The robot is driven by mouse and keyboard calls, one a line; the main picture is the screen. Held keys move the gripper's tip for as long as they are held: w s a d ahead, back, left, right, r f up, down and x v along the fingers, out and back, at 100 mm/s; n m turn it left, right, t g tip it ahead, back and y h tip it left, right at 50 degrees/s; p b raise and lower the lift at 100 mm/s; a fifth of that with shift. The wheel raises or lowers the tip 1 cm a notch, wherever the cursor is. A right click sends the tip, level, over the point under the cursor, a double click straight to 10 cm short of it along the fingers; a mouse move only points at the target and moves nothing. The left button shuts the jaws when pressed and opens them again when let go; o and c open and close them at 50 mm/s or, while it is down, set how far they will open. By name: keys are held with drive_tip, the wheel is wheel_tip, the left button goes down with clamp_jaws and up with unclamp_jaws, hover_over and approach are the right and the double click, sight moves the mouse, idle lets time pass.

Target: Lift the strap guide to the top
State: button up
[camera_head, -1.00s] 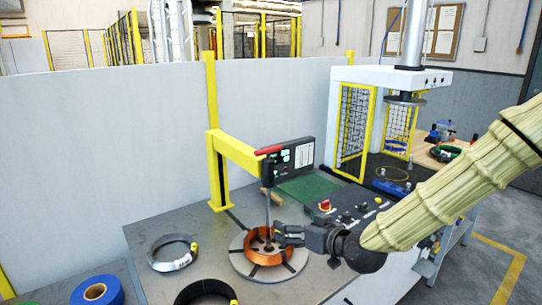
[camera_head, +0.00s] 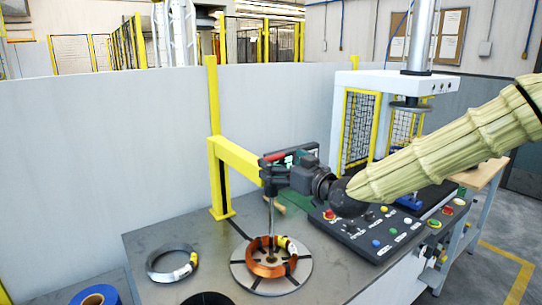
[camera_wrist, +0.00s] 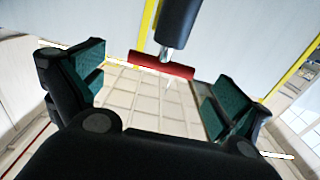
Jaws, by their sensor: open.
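A thin metal rod (camera_head: 271,216), which seems to belong to the strap guide, stands upright over the middle of the copper coil (camera_head: 264,268). The coil lies on a round grey turntable (camera_head: 300,275). In the wrist view my gripper's two dark green pads (camera_wrist: 155,85) are wide apart. A red bar (camera_wrist: 162,64) and a dark cylinder (camera_wrist: 178,25) show between and beyond them. I cannot tell whether the pads touch anything.
A grey coil (camera_head: 172,264) lies left of the turntable; a dark coil (camera_head: 208,298) and blue roll (camera_head: 95,296) are at the front. A control panel (camera_head: 370,230) with buttons is to the right. A white press frame (camera_head: 390,80) stands behind. A pale wall panel (camera_head: 110,150) closes the back.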

sight(273, 159)
drive_tip(key=shift+p+x, duration=0.45)
drive_tip(key=shift+x, duration=1.8)
drive_tip(key=shift+c, duration=0.4)
